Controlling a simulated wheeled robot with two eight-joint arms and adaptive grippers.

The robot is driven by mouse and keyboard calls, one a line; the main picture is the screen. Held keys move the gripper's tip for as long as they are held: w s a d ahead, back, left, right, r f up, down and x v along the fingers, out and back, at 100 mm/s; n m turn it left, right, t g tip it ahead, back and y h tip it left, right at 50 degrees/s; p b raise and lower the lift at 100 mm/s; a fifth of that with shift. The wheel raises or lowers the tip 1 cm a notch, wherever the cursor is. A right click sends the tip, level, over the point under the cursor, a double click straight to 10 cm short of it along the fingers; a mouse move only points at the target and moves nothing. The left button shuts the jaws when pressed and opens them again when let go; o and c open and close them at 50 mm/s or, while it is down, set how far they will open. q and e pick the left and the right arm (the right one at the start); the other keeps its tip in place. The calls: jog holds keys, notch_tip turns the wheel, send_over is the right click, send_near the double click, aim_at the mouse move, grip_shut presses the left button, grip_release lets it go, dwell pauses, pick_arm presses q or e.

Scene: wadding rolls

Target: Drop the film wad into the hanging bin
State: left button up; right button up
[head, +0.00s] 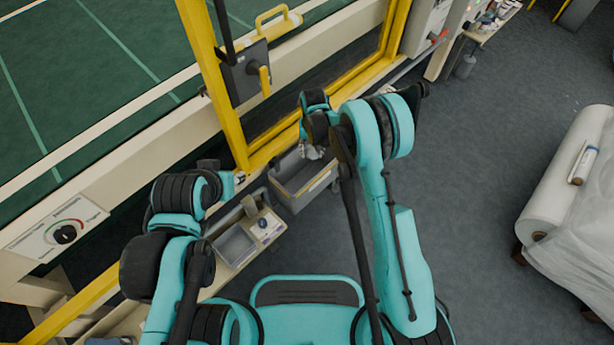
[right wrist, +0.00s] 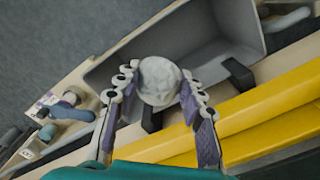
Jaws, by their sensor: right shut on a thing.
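The film wad (right wrist: 160,82) is a pale, crumpled ball. In the right wrist view it sits between the two fingers of my right gripper (right wrist: 155,90), which is shut on it. The grey hanging bin (right wrist: 110,70) lies behind the wad in that view, and its visible inside looks empty. In the head view the bin (head: 291,197) hangs at the machine's side, below the yellow frame. My right gripper (head: 313,152) is above the bin's far part there, partly hidden by my arm. My left arm ends left of the bin; its fingers are not clear.
A beige shelf with a grey tray (head: 235,247) and small items is just left of the bin. A yellow rail (right wrist: 265,105) runs close beside the bin. A white film roll (head: 567,165) lies at the right. The grey floor between is clear.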

jog(key=o, duration=0.9)
jog(key=shift+r, duration=0.1)
notch_tip(320, 180, up, 12)
dwell(0.3)
